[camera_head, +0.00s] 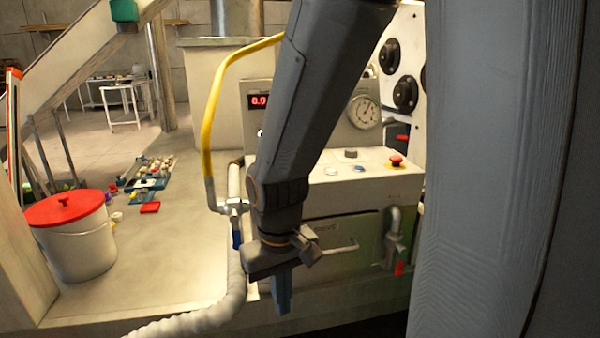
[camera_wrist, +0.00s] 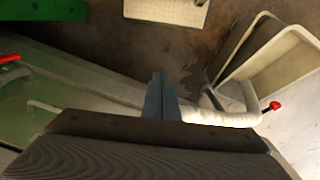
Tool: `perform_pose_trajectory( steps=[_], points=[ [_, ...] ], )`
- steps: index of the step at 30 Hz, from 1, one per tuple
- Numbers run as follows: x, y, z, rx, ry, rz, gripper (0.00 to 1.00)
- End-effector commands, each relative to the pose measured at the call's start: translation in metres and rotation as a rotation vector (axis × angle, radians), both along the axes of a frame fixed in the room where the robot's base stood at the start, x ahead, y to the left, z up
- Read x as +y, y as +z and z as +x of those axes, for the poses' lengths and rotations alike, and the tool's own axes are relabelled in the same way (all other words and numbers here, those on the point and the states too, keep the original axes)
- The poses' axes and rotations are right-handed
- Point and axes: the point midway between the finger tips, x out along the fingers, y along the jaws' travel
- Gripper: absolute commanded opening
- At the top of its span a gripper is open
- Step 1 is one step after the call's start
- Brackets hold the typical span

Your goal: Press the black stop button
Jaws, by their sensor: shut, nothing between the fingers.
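The control panel (camera_head: 336,187) is a pale box with a top that carries several controls. A small dark round button or knob (camera_head: 351,153) stands on it, and may be the black stop button; its label is too small to read. A red mushroom button (camera_head: 396,160) on a yellow base sits to its right. My gripper (camera_head: 282,302) points down in front of the panel, lower than the controls and to their left, apart from them. Its fingers are shut and empty in the wrist view (camera_wrist: 160,97). The wrist view does not show the panel top.
A yellow hose (camera_head: 211,120) arches left of the panel, above a grey hose (camera_head: 228,300). A gauge (camera_head: 364,112) and a red display (camera_head: 259,101) stand behind the controls. A white bucket (camera_head: 78,245) with a red lid stands at left. A handle (camera_head: 393,225) juts from the front.

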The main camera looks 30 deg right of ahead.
Motion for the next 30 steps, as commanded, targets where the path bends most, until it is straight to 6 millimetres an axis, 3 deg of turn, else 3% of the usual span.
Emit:
perform_pose_trajectory(
  steps=[5, 12, 18, 24, 30],
  points=[
    [-0.025, 0.048, 0.034, -0.022, -0.032, -0.110, 0.00],
    [-0.093, 0.152, 0.118, -0.156, -0.155, -0.379, 0.00],
    [-0.134, 0.230, 0.179, -0.315, -0.253, -0.549, 0.00],
    [-0.153, 0.274, 0.211, -0.420, -0.307, -0.629, 0.00],
    [-0.157, 0.282, 0.218, -0.446, -0.320, -0.646, 0.00]
  ],
)
